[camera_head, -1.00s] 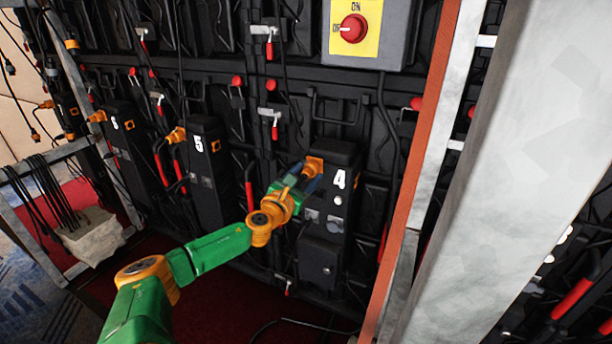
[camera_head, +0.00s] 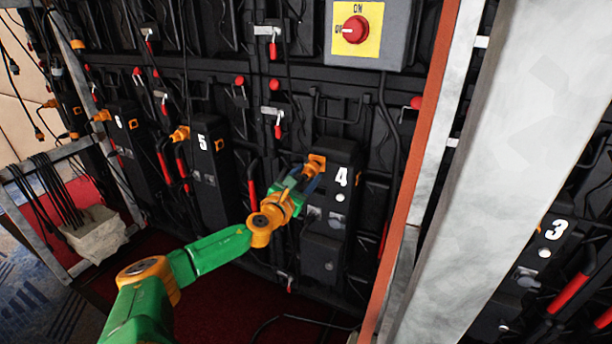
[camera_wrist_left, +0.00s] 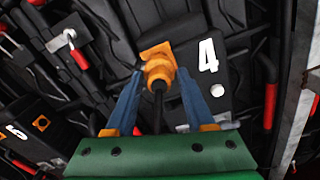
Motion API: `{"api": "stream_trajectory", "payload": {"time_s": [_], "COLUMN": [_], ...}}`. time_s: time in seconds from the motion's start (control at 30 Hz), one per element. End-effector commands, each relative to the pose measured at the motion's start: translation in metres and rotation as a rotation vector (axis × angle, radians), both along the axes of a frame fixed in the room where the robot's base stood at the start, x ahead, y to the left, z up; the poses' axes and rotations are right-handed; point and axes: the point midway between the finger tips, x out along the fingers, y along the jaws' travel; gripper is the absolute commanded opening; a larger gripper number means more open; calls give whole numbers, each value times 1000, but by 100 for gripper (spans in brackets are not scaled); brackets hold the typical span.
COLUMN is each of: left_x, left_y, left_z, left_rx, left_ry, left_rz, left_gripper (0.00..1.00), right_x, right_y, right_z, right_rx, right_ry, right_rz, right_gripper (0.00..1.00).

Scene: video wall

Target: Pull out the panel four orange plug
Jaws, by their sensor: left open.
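The panel four box (camera_head: 335,205) is black with a white 4 and stands upright on the wall. Its orange plug (camera_wrist_left: 158,66) sits in an orange socket at the top left of the box, with a black cable running back from it. In the head view the plug (camera_head: 315,165) is partly hidden by my gripper. My left gripper (camera_wrist_left: 156,84) is open, its two blue fingers on either side of the plug and cable. I cannot tell whether the fingers touch the plug. My right gripper is not in view.
Panels five (camera_head: 205,165) and six (camera_head: 128,150) stand to the left, with their own orange plugs. A grey post (camera_head: 490,180) and an orange strip rise on the right, with panel three (camera_head: 545,250) behind. A yellow switch plate (camera_head: 372,32) is above.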

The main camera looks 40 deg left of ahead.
Motion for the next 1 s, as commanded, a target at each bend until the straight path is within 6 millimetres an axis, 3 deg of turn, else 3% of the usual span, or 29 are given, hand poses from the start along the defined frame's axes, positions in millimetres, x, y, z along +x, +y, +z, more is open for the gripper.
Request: {"api": "stream_trajectory", "payload": {"time_s": [0.37,0.8,1.0], "left_x": [-3,-53,-66], "left_y": [0,-16,-21], "left_z": [0,1,1], "left_rx": [1,2,0], "left_ry": [0,7,2], "left_rz": [1,0,1], "left_gripper": [60,60,60], "right_x": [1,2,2], "right_y": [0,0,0], "right_z": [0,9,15], "right_rx": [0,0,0], "right_ry": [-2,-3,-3], "right_rz": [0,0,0], "right_gripper": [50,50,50]}}
